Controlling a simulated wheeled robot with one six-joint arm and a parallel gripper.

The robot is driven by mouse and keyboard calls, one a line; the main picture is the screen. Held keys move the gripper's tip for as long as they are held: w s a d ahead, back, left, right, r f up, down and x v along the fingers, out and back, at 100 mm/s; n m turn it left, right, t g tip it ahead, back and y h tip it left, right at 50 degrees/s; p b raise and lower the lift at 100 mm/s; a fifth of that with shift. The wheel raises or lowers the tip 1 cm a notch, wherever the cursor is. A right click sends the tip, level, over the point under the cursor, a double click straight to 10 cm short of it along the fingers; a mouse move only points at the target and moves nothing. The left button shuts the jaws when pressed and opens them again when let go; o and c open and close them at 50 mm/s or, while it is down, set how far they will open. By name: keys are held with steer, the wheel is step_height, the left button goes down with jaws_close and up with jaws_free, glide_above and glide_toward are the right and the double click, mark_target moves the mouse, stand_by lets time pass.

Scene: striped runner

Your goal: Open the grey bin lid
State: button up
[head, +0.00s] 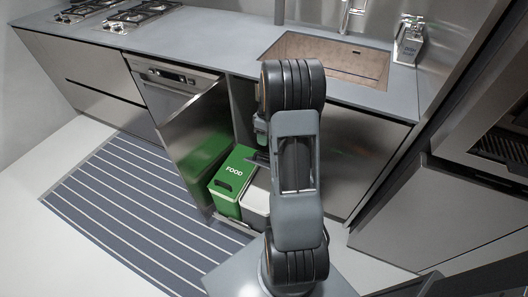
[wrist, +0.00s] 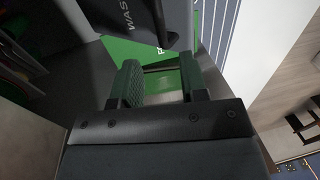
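The grey bin (head: 256,203) stands in the pulled-out cabinet, right of the green bin, and is partly hidden by my arm. I cannot tell the lid's angle. The green bin (head: 231,181), marked FOOD, is beside it. My gripper (wrist: 161,80) has its two green-padded fingers apart, with a gap between them and nothing clearly held. In the head view my gripper is mostly hidden behind my arm.
An open cabinet front (head: 195,140) stands left of the bins. A striped runner (head: 130,215) lies on the floor at left. The counter (head: 225,52) with a sink (head: 325,58) and a soap bottle (head: 409,40) runs above. The runner is clear.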

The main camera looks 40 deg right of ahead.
steer(key=shift+s+a+f+b, duration=0.1)
steer(key=shift+a+f, duration=0.1)
steer(key=shift+f, duration=1)
steer(key=shift+s+a+f+b, duration=0.1)
steer(key=shift+a+f, duration=0.05)
steer(key=shift+f, duration=1)
steer(key=shift+s+a+f+b, duration=0.1)
steer(key=shift+a+f, duration=0.1)
steer(key=shift+f, duration=1)
jaws_close()
